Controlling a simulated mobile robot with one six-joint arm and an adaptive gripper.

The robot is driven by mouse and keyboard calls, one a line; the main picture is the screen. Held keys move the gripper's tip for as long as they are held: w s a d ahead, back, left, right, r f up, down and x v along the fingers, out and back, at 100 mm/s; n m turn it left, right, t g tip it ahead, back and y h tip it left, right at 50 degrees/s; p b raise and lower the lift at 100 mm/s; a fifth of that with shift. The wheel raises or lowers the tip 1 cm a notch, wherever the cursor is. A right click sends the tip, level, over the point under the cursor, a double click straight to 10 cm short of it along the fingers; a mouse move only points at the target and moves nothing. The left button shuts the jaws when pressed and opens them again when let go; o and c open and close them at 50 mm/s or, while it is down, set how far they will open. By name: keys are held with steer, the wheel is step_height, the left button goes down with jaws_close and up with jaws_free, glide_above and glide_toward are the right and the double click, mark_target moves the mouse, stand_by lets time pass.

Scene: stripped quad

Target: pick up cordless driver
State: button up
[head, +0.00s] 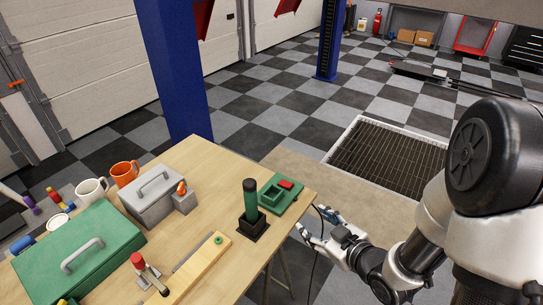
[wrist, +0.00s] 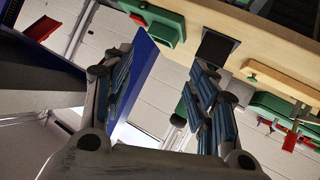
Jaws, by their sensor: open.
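A green upright cylinder with a dark top (head: 250,196) stands in a square black base (head: 253,228) near the right edge of the wooden table. It may be the cordless driver, but I cannot tell for sure. In the wrist view the black base (wrist: 215,48) shows at the table edge, with green (wrist: 187,105) below it, partly hidden by a finger. My gripper (head: 318,226) is open and empty, off the table's right edge, to the right of the cylinder and apart from it. Its two spread fingers show in the wrist view (wrist: 165,80).
A green tray with a red piece (head: 280,195) lies by the table's right corner. A wooden strip (head: 203,265), a red-topped tool (head: 142,268), a grey box (head: 152,200), a green toolbox (head: 78,255) and mugs (head: 124,173) stand leftward. A blue post (head: 175,70) rises behind.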

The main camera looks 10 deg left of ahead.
steer(key=s+a+r+y+p, duration=0.2)
steer(key=s+a+y, duration=0.3)
steer(key=s+y, duration=0.1)
steer(key=t, duration=0.1)
glide_toward(254, 198)
steer(key=shift+m, duration=0.3)
steer(key=x, duration=0.6)
steer(key=shift+s+a, duration=0.1)
steer(key=shift+b+x, duration=0.5)
steer(key=shift+x, duration=2.4)
steer(key=shift+f, duration=0.15)
steer(key=shift+c, duration=0.3)
jaws_close()
